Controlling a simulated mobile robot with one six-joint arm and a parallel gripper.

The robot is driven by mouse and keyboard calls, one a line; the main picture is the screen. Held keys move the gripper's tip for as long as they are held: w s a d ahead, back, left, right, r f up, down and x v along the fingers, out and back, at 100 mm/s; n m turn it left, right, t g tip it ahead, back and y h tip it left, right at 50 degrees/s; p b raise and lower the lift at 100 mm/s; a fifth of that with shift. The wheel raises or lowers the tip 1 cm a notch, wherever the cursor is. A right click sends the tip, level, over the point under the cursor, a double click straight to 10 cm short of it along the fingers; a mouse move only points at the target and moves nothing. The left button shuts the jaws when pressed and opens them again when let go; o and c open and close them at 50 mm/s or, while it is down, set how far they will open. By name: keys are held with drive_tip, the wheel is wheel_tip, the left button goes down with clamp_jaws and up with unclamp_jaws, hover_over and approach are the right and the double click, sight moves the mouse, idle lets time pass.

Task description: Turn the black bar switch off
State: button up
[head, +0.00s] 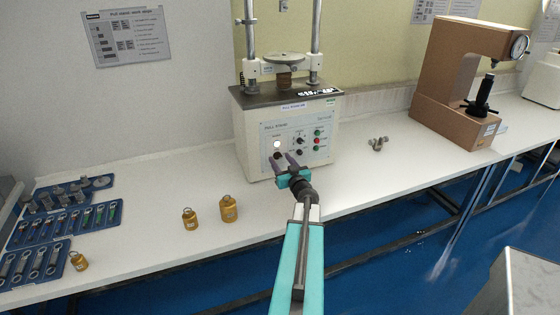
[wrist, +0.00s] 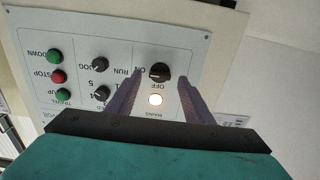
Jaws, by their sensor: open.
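The black bar switch (wrist: 159,72) is a round dark knob with a raised bar, on the grey control panel of the pull tester. The wrist view shows the panel upside down, with ON printed beside the switch and OFF below it. The bar looks roughly level in that picture, along the ON side. A round lamp (wrist: 155,99) marked MAINS is lit; it also shows in the head view (head: 277,144). My gripper (head: 283,158) is open in front of the panel. Its purple fingers lie either side of the switch in the wrist view; I cannot tell whether they touch it.
Other black knobs (wrist: 99,64) and green and red buttons (wrist: 57,77) sit beside the switch. Brass weights (head: 228,209) and blue trays (head: 62,235) stand to the left on the white bench. Small metal parts (head: 377,143) and a brown tester (head: 459,80) are to the right.

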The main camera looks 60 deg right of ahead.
drive_tip(key=shift+w+d, duration=0.25)
drive_tip(key=shift+w, duration=0.05)
